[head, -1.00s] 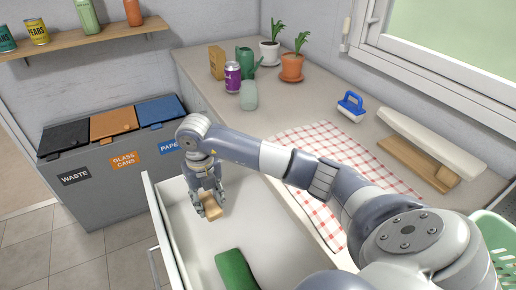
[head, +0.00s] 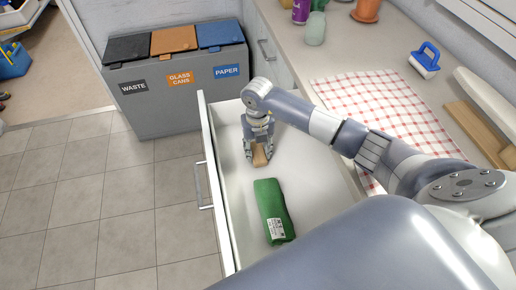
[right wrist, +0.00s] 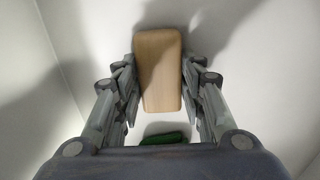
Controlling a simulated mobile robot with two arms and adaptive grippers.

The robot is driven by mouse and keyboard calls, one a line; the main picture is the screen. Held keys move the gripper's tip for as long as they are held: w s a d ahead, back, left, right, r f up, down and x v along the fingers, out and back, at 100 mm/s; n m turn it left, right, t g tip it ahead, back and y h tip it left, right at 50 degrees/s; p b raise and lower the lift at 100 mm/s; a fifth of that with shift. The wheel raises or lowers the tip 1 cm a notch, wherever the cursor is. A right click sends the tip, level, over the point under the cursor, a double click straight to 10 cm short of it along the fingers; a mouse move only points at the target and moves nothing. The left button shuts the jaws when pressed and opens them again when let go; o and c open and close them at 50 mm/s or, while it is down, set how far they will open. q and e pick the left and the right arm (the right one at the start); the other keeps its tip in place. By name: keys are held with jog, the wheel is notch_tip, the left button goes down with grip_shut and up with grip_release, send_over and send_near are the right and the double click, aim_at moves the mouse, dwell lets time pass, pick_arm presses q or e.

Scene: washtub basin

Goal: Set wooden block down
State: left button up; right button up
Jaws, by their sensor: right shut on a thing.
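The wooden block (head: 260,156) is a pale, rounded-edge piece inside the open white drawer (head: 222,218). My right gripper (head: 257,159) points down into the drawer with its fingers on either side of the block, shut on it. In the right wrist view the block (right wrist: 158,70) sits lengthwise between the two fingers. I cannot tell whether the block touches the drawer floor. My left gripper is not in view.
A folded green cloth (head: 272,210) lies in the drawer, nearer than the block. The counter to the right holds a checked cloth (head: 375,110) and a blue-handled brush (head: 425,62). Bins (head: 180,85) stand behind the drawer.

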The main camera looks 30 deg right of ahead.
aim_at(258, 151)
jog(key=shift+f, duration=0.15)
jog(key=o, duration=1)
jog(key=shift+o, duration=0.2)
notch_tip(258, 151, up, 12)
jog(key=b, duration=0.1)
jog(key=shift+r, duration=0.25)
